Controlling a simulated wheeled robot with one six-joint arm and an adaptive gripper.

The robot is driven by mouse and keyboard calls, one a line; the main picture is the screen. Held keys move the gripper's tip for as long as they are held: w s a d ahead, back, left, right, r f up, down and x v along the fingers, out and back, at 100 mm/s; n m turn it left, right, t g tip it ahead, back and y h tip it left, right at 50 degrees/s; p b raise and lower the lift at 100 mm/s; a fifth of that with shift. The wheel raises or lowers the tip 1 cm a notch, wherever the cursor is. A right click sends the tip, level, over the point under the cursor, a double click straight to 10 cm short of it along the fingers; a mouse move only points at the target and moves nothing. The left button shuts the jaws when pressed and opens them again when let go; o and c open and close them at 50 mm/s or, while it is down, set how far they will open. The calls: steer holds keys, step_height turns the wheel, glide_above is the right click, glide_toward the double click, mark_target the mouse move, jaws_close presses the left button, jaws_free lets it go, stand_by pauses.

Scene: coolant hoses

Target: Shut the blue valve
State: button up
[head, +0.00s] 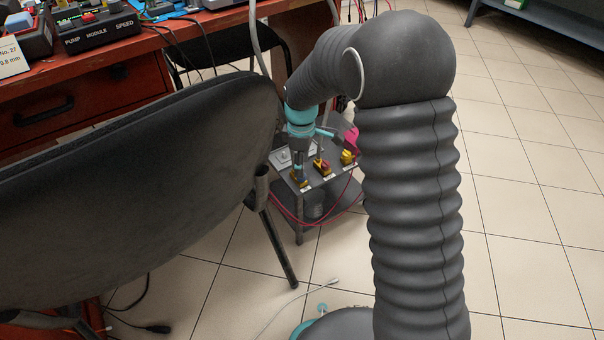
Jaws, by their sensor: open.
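My gripper (299,172) points down over the nearest-left valve on a small grey stand (316,183) behind the chair. A brass-coloured valve body (301,183) shows just below the fingertips. Its handle is mostly hidden by the gripper, so I cannot make out a clear blue handle or tell its angle. I cannot tell whether the fingers touch it. The jaws are open and appear to hold nothing. Beside it to the right are a valve with a red handle (322,168) and one with a yellow handle (347,157).
A black chair (140,185) fills the left foreground, its backrest close to the stand. A red workbench (110,92) with instruments stands behind it. Pink-red hoses (300,222) hang around the stand. Tiled floor at the right is clear.

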steer(key=shift+f, duration=1.9)
steer(key=shift+c, duration=0.2)
jaws_close()
